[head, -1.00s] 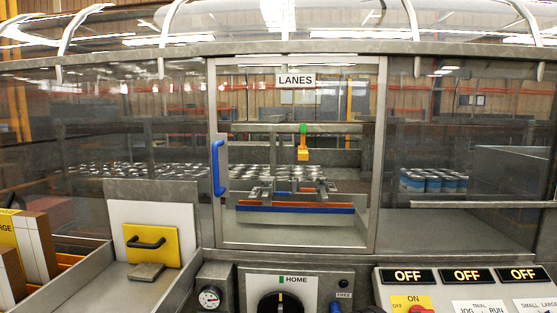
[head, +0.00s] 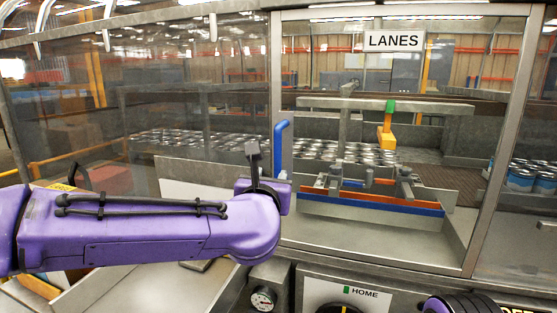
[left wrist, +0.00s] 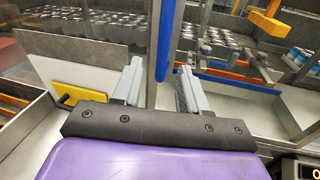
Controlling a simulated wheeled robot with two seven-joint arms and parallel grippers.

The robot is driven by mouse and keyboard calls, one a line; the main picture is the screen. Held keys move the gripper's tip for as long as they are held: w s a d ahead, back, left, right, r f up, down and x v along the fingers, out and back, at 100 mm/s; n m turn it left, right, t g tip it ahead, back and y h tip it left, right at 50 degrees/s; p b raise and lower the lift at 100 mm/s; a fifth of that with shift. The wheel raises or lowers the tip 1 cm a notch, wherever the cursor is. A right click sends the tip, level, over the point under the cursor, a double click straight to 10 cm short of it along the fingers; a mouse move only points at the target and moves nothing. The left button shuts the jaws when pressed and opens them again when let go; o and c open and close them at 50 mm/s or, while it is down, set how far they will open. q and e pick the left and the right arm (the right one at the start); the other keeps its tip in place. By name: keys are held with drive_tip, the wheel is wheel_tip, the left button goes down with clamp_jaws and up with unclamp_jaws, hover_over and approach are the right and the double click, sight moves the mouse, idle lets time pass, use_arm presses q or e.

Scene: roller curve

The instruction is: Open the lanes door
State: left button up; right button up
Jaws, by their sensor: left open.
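The lanes door is a clear panel in a grey metal frame (head: 502,140) with a LANES sign (head: 393,41). It looks closed. Its upright blue handle (head: 282,150) is on the left side of the door. My left gripper (head: 258,165) is just left of the handle in the head view and hides its lower part. In the left wrist view its two grey fingers (left wrist: 161,66) are open, and the blue handle (left wrist: 164,40) appears between them in the picture. I cannot tell whether they touch it. My right gripper is not in view.
Behind the glass are many cans (head: 345,152) and a blue and orange rail (head: 370,205). A gauge (head: 263,299) and a HOME panel (head: 350,292) are below the door. A yellow plate (left wrist: 78,91) is at left in the wrist view.

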sight(277, 152)
use_arm(q)
drive_tip(key=shift+n, duration=0.4)
drive_tip(key=w+r+p, duration=0.1)
drive_tip(key=w+p, duration=0.1)
drive_tip(key=w, duration=0.1)
drive_tip(key=w+d+r+p, duration=0.1)
drive_tip(key=w, duration=0.3)
drive_tip(key=w+r+p, duration=0.1)
drive_tip(key=w+p, duration=0.1)
drive_tip(key=w, duration=0.1)
drive_tip(key=shift+w+d+p, duration=0.15)
drive_tip(key=shift+d+p, duration=0.2)
drive_tip(key=shift+d, duration=0.05)
drive_tip(key=shift+a, duration=0.1)
clamp_jaws()
